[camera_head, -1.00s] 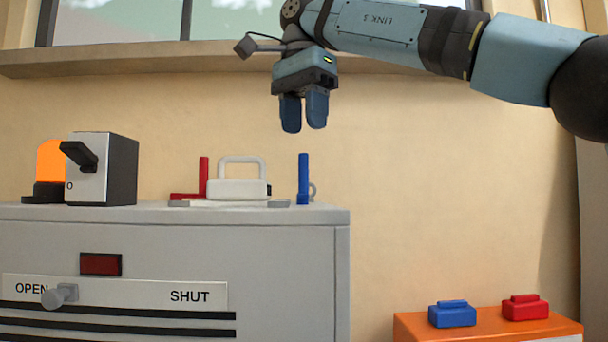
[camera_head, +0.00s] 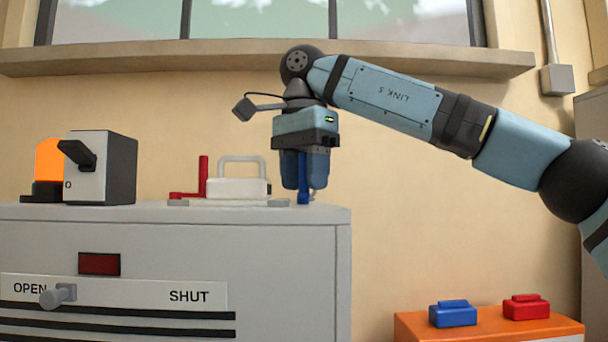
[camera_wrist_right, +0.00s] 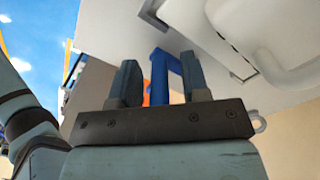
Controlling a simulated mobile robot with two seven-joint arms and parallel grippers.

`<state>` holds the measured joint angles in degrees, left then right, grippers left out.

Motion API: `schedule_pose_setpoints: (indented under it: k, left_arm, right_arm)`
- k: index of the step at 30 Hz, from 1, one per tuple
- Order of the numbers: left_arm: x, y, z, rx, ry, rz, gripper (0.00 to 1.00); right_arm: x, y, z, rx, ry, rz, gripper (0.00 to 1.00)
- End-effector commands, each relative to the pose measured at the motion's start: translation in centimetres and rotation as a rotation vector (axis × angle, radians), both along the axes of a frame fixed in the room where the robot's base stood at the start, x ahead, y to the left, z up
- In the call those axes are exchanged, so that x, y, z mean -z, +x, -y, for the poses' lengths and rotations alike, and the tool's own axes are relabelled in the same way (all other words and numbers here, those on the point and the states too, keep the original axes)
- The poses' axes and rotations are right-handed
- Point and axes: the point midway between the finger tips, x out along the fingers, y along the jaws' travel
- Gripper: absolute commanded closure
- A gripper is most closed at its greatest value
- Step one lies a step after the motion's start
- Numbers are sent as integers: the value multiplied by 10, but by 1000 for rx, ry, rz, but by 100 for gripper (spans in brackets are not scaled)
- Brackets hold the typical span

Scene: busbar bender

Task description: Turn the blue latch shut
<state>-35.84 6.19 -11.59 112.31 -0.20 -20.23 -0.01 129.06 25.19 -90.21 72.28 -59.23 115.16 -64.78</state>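The blue latch (camera_head: 303,197) stands upright at the right end of the grey cabinet's top, right of a white lid with a handle (camera_head: 238,187). My right gripper (camera_head: 304,184) points down over it, one finger on each side. In the right wrist view the blue latch (camera_wrist_right: 159,82) shows between the two open fingers (camera_wrist_right: 158,62), with a gap visible on both sides. The latch's lower part is partly hidden in that view. A red latch (camera_head: 203,178) stands at the lid's left, with a bar out to the left. My left gripper is out of view.
A grey switch box (camera_head: 105,168) with a black lever and an orange lamp (camera_head: 49,160) stand on the cabinet (camera_head: 285,250) at left. A grey knob (camera_head: 57,295) sits by OPEN on the front. Blue (camera_head: 452,314) and red (camera_head: 526,308) blocks rest on an orange-topped stand.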

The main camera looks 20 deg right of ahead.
Motion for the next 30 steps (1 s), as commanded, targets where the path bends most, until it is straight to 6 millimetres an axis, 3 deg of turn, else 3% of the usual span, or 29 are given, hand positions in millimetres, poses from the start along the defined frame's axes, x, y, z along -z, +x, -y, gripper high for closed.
schedule_pose_setpoints:
  k: [1, 5, 6, 17, 30]
  left_arm:
    - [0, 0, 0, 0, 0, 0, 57]
    - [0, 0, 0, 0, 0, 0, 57]
    - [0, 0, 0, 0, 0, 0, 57]
    - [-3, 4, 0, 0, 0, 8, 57]
    - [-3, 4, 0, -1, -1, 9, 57]
  right_arm:
    - [0, 0, 0, 0, 0, 0, 67]
    - [0, 0, 0, -1, 0, 0, 97]
    - [0, 0, 0, -1, 0, 0, 100]
    - [0, 1, -3, 44, -1, 0, 100]
    - [0, 7, -16, 360, -1, -1, 100]
